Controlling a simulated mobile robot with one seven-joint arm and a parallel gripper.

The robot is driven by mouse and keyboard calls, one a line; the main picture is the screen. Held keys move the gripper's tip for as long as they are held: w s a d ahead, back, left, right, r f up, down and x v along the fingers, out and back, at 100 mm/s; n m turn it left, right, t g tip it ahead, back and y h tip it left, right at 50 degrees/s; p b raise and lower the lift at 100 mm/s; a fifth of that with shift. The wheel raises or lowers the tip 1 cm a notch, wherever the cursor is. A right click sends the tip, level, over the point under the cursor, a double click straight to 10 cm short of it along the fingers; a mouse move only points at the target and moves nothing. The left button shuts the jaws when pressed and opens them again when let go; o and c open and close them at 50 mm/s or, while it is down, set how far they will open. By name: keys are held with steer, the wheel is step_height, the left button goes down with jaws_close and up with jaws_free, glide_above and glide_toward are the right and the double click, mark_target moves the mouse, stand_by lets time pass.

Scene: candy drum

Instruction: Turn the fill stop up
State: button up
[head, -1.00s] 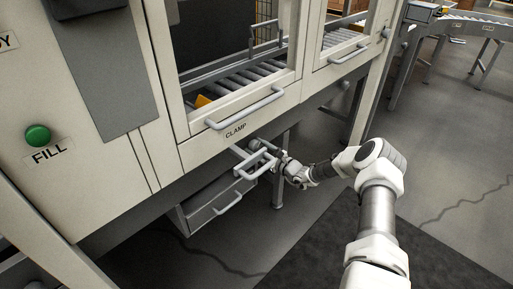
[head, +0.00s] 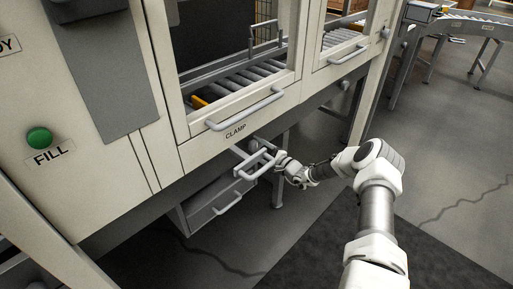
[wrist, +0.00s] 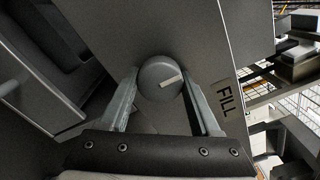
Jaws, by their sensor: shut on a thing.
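The fill stop is a round grey knob (wrist: 158,81) with a white pointer mark, seen in the wrist view on a grey panel. Its mark points right and slightly up in that picture, toward the FILL label (wrist: 229,98). My gripper (wrist: 161,90) has one finger on each side of the knob and is shut on it. In the head view my gripper (head: 278,161) is low under the cabinet, beside a light grey bar handle (head: 256,165). I cannot make out the knob clearly there.
A green button (head: 39,138) sits above another FILL label on the cabinet front at left. The CLAMP door handle (head: 246,109) is above my gripper. A grey drawer (head: 212,204) hangs below left. Open floor lies to the right.

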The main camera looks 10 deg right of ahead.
stand_by(0.4)
steer(key=o, duration=1.4)
steer(key=p+v, duration=0.3)
steer(key=v, duration=1.4)
steer(key=shift+s+d, duration=0.15)
steer(key=shift+r, duration=0.1)
